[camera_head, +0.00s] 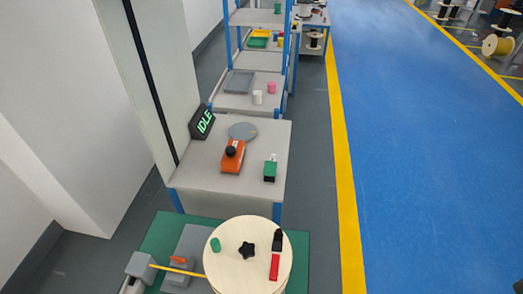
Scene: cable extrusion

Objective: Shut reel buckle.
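The reel (225,270) stands at the bottom of the head view with its round, pale wooden flange facing up. A black star-shaped knob (246,249) sits near its middle and a small green cylinder (215,244) near its left edge. On its right side is a narrow buckle-like part, with a black piece (278,240) above a red piece (274,267). I cannot tell whether it is open or shut. A yellow cable (178,270) runs from a grey block (140,265) to the reel's left side. Neither of my grippers shows.
Behind the reel stands a grey table (210,178) with an orange device (232,157), a green-and-black block (270,171), a grey disc (242,131) and an IDLE sign (203,122). Shelves stand farther back. The blue floor (425,190) at the right is clear nearby.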

